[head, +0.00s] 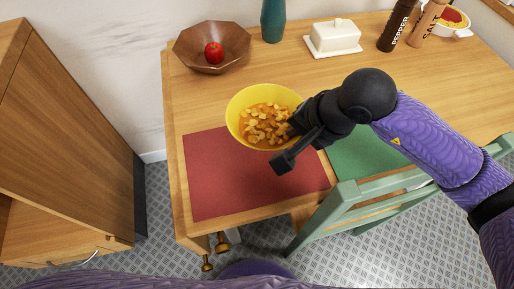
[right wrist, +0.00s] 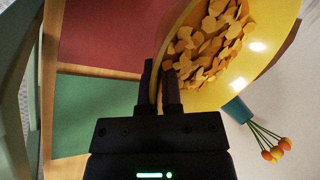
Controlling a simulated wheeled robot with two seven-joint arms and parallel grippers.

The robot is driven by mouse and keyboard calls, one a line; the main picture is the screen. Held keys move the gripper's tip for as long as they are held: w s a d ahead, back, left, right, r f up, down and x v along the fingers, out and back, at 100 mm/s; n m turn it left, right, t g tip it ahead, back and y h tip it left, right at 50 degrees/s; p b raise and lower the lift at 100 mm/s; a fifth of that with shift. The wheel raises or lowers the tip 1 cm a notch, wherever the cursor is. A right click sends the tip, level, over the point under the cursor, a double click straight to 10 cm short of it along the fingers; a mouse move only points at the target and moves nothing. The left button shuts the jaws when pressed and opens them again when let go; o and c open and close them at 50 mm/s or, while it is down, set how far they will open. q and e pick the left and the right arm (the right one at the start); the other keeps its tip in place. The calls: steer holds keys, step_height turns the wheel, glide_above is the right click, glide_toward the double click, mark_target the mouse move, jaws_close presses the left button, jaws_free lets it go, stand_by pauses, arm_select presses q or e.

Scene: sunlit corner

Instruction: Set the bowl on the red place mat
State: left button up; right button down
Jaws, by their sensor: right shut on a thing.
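A yellow bowl (head: 236,112) filled with orange-yellow cereal-like pieces is at the far edge of the red place mat (head: 215,180) in the head view. My right gripper (head: 292,132) is shut on the bowl's near right rim. In the right wrist view the fingers (right wrist: 160,85) pinch the rim of the bowl (right wrist: 245,75), and the red mat (right wrist: 110,35) shows beside it. The bowl covers part of the mat's far edge in the head view; I cannot tell whether it touches the mat or is held above it. My left gripper is not in view.
A green place mat (head: 362,155) lies to the right, partly under my right arm. A wooden bowl with a red apple (head: 214,53), a teal vase (head: 273,20) and a white butter dish (head: 333,38) stand behind. A green chair (head: 345,205) is at the near edge.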

step_height(320, 180, down, 8)
steer(key=shift+s+d+f+b, duration=0.1)
steer(key=shift+s+f+b, duration=0.1)
steer(key=shift+b, duration=1.05)
steer(key=shift+w, duration=0.1)
steer(key=c, duration=1.2)
jaws_free()
steer(key=shift+f, duration=0.1)
steer(key=o, duration=0.4)
steer(key=p+v, duration=0.4)
steer(key=v, duration=0.8)
steer(key=shift+r, duration=0.2)
